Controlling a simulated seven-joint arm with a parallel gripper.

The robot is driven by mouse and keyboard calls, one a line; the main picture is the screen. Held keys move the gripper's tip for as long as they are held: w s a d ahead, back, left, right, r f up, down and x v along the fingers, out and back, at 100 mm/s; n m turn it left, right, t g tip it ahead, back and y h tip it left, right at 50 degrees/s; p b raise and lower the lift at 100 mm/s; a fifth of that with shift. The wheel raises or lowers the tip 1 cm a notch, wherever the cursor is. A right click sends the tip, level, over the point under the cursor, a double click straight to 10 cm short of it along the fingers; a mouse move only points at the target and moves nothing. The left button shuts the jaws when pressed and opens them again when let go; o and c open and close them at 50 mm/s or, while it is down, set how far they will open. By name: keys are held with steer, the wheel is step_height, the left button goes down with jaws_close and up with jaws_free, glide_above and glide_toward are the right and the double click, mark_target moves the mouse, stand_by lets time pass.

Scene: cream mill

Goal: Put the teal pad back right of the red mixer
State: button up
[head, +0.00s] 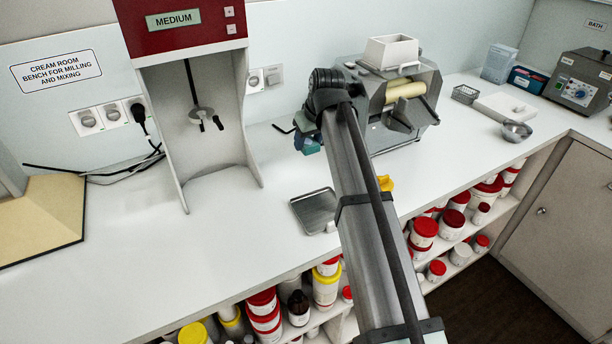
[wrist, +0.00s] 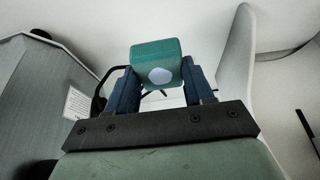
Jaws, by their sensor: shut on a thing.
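The teal pad (wrist: 157,53) is a small block with a pale round spot on its near face. My gripper (wrist: 160,82) is shut on it, with one dark blue finger on each side. In the head view my gripper (head: 300,140) is over the bench between the red mixer and the roller mill, and a bit of teal shows there, mostly hidden by my arm. The red mixer (head: 170,35) has a red head labelled MEDIUM and a pale open housing with a stirrer; it stands left of my gripper. Whether the pad touches the bench, I cannot tell.
The grey roller mill (head: 425,75) stands close on the right of my gripper. A metal tray (head: 316,208) lies at the bench front, with a yellow item (head: 385,183) beyond my arm. Wall sockets (head: 264,78) are behind. The bench right of the mixer is mostly clear.

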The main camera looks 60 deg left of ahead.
mark_target(305, 175)
steer(key=shift+s+a+f, duration=0.1)
steer(key=shift+s+f, duration=0.1)
steer(key=shift+f, duration=4.75)
steer(key=o, duration=0.9)
steer(key=shift+f, duration=0.15)
steer(key=v, duration=1.2)
